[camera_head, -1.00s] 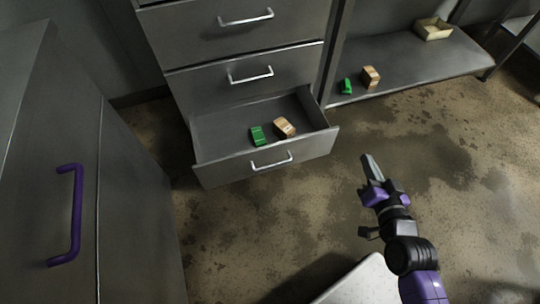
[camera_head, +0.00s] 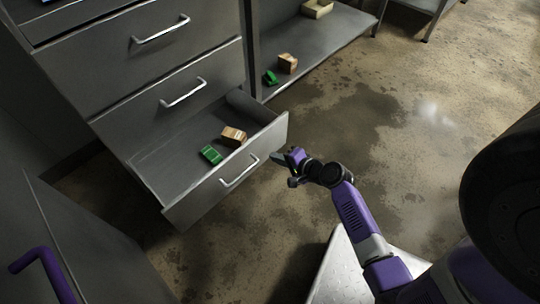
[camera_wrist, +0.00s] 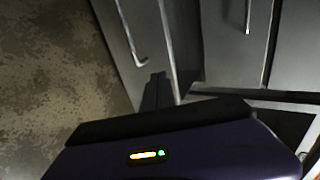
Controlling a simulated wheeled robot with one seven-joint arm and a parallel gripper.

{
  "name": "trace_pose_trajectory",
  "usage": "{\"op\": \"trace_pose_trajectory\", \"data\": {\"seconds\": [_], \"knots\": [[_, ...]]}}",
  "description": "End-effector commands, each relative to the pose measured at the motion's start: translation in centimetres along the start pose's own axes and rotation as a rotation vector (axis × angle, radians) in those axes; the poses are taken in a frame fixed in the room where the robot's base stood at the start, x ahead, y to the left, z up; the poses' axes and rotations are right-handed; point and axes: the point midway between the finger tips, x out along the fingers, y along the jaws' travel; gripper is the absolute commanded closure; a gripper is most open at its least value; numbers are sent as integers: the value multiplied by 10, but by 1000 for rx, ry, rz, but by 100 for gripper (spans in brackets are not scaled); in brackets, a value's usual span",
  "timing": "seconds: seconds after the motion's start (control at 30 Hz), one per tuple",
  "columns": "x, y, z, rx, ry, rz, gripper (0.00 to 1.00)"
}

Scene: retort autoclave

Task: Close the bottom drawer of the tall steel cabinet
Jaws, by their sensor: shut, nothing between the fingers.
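The tall steel cabinet (camera_head: 150,75) stands at upper left in the head view. Its bottom drawer (camera_head: 208,198) is pulled out, with a green item (camera_head: 211,155) and a brown box (camera_head: 233,136) inside. A bar handle (camera_head: 240,172) is on the drawer front; a handle also shows in the wrist view (camera_wrist: 130,38). My gripper (camera_head: 277,158) is shut and empty, its tip at the right end of the drawer front. In the wrist view, the dark fingers (camera_wrist: 156,90) point at the front panel. Whether they touch it, I cannot tell.
The upper drawers (camera_head: 150,42) are shut. A low steel shelf (camera_head: 325,45) to the right holds a green item (camera_head: 270,77), a brown box (camera_head: 287,63) and a beige tray (camera_head: 317,9). A purple-handled cabinet (camera_head: 75,250) stands at lower left. The floor on the right is free.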

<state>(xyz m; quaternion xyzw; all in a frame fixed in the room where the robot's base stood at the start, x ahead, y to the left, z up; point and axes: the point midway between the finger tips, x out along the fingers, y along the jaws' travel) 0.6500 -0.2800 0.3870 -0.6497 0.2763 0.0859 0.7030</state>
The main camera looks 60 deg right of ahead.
Motion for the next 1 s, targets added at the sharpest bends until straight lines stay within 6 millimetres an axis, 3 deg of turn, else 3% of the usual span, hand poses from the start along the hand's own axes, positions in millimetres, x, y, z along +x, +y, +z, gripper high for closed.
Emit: {"op": "trace_pose_trajectory", "data": {"seconds": [0.4,0.5,0.7,1.0], "knots": [[84,2,0,-2,-1,-2,100],[96,-7,0,-4,0,-2,100],[112,-17,0,-4,1,-1,100],[115,-20,0,-4,1,0,100]]}}
